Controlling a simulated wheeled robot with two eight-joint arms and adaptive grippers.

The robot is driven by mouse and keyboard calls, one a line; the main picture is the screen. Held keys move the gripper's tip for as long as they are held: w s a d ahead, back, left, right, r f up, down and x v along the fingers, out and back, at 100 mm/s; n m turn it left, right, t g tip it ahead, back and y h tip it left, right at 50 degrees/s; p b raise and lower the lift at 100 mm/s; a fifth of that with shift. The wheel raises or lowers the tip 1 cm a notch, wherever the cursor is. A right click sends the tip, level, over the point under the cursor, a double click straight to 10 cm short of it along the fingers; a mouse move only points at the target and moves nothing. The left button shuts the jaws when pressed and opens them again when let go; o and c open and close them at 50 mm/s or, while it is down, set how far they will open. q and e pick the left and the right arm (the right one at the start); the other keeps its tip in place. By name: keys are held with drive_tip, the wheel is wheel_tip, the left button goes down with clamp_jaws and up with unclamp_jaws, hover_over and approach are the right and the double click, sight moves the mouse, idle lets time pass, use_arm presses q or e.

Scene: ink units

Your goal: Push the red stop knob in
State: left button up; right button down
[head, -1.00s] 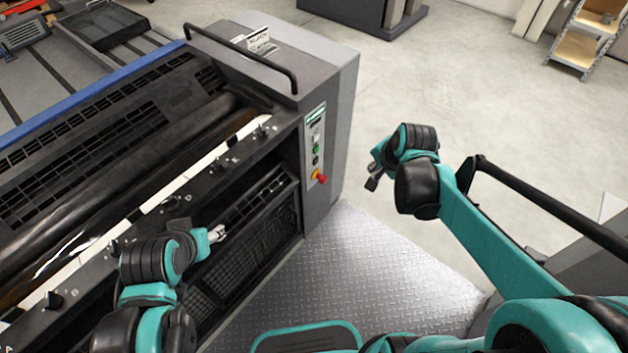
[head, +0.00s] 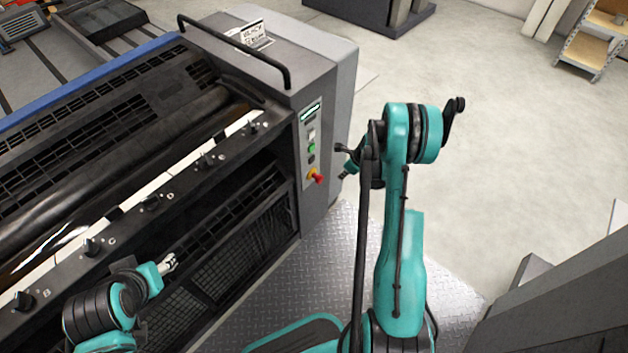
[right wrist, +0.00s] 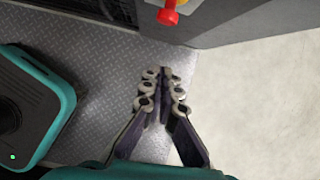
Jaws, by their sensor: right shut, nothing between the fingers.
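The red stop knob (head: 317,178) sits on a yellow base at the bottom of the control panel on the press's end face. It also shows at the top edge of the right wrist view (right wrist: 168,17). My right gripper (head: 345,174) is just right of the knob in the head view, apart from it. In the right wrist view my right gripper (right wrist: 164,76) is shut and empty, its fingertips below the knob in the picture. My left gripper (head: 169,264) is low in front of the press's dark mesh guard; its fingers are too small to judge.
The control panel (head: 311,143) has green and pale buttons above the knob. A black handrail (head: 240,52) crosses the press top. A metal tread plate (head: 320,262) lies below. The pale floor on the right is open, with a shelf (head: 590,45) far back.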

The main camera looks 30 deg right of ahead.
sight(318, 178)
drive_tip(key=shift+w+f+m, duration=0.15)
drive_tip(key=shift+f+m, duration=0.25)
drive_tip(key=shift+f, duration=0.55)
drive_tip(key=w+a+f+b, duration=0.3)
drive_tip(key=w+f+b, duration=0.2)
drive_tip(key=w+f, duration=0.2)
drive_tip(key=shift+f, duration=1.1)
drive_tip(key=shift+a, duration=0.1)
drive_tip(key=shift+w, duration=0.1)
